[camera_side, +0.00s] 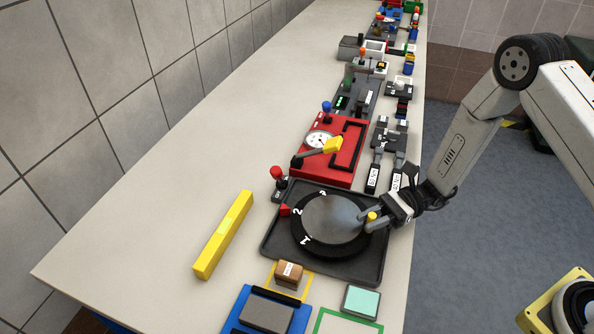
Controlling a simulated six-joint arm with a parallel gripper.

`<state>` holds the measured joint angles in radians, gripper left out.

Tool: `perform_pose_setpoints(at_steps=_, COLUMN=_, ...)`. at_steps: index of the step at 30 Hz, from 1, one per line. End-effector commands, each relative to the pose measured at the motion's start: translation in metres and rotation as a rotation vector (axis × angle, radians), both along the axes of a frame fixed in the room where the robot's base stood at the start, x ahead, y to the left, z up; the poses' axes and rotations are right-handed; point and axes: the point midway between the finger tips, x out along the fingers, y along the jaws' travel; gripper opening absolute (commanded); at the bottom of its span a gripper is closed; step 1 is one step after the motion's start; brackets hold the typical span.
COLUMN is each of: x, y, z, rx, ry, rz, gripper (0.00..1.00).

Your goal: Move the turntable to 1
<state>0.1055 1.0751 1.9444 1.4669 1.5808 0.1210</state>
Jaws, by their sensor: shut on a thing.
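The turntable (330,220) is a grey disc with a black ring, set in a dark square tray (365,275). White marks show on the ring; one at the left reads 2 and lies beside a red pointer (285,210) on the tray's left side. Other marks at the upper left and lower left are too small to read surely. My gripper (369,216) is at the turntable's right edge, shut on a small yellow knob (372,216). The gripper hides part of the ring there.
A red-knobbed lever (277,173) stands behind the tray's left corner. A red box (318,170) with a dial and yellow handle sits behind. A yellow bar (224,235) lies left. A brown block (288,275) and coloured pads are in front.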

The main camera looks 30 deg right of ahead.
Motion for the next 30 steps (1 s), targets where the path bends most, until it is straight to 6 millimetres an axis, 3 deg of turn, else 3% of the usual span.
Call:
perform_pose_setpoints(at_steps=14, x=-0.004, y=0.002, z=-0.001, rx=0.001, ry=0.006, rz=-0.034, gripper=0.00)
perform_pose_setpoints(at_steps=30, x=-0.016, y=0.019, z=0.000, rx=0.003, ry=0.006, rz=-0.287, gripper=0.00)
